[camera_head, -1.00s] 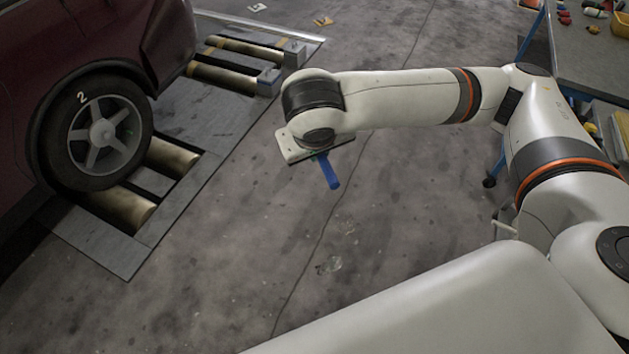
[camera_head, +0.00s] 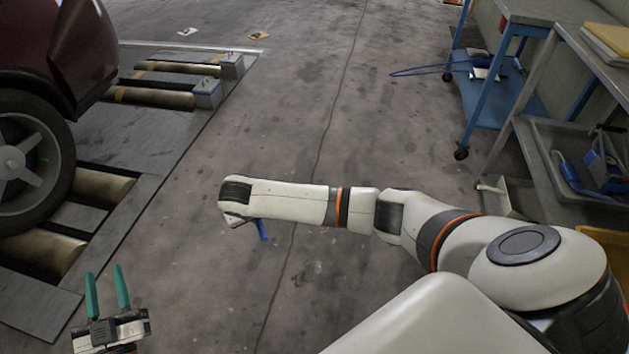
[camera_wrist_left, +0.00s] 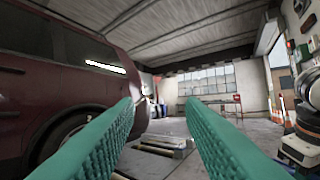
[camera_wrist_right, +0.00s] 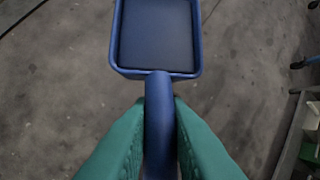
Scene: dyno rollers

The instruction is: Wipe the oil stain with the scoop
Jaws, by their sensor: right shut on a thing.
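The blue scoop (camera_wrist_right: 158,35) fills the upper middle of the right wrist view, its broad pan pointing away from me. My right gripper (camera_wrist_right: 158,125) is shut on its handle, with a green finger on each side. In the head view only a small blue part of the scoop (camera_head: 262,229) shows below my right wrist, which hides the gripper. A dark, slightly shiny patch (camera_head: 308,272) on the floor, perhaps the oil stain, lies below and right of the scoop in that view. My left gripper (camera_head: 106,274) is open and empty at lower left; its fingers show apart in the left wrist view (camera_wrist_left: 165,125).
A dark red car (camera_head: 62,50) stands at left with its wheel (camera_head: 20,165) by the rollers (camera_head: 105,187). A blue cart (camera_head: 505,88) and a grey bin (camera_head: 560,195) with blue items stand at right. The middle floor is clear.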

